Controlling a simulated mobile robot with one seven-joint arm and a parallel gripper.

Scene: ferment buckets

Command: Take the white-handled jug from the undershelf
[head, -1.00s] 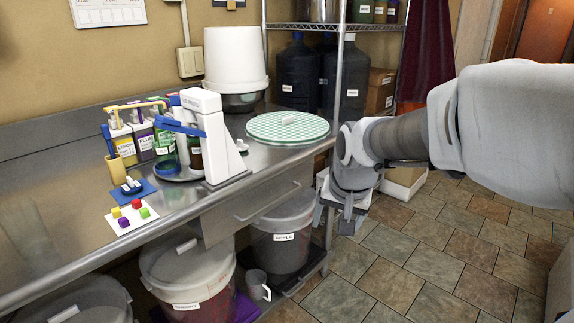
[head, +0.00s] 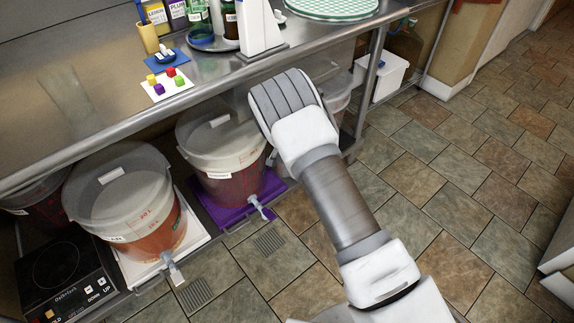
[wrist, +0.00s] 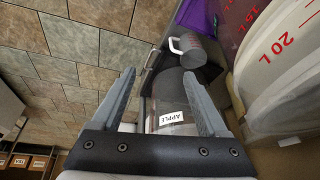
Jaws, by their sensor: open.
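The grey jug (wrist: 190,50) with a white handle (wrist: 174,45) shows in the wrist view, near the top and right of centre. It is beside the purple mat and above the APPLE bucket (wrist: 163,115) in that picture. My gripper (wrist: 160,72) is open, with nothing between its fingers. The jug appears beyond the fingertips, apart from them. In the head view my arm hides the jug and the gripper itself, and the wrist end is at the front of the steel table (head: 120,125).
A red-filled bucket (head: 220,150) on a purple mat (head: 225,212) and an orange-filled bucket (head: 120,200) stand on the undershelf, their taps sticking out. A large bucket marked 20 L (wrist: 290,70) is close on the wrist view's right. The tiled floor (head: 450,190) is clear.

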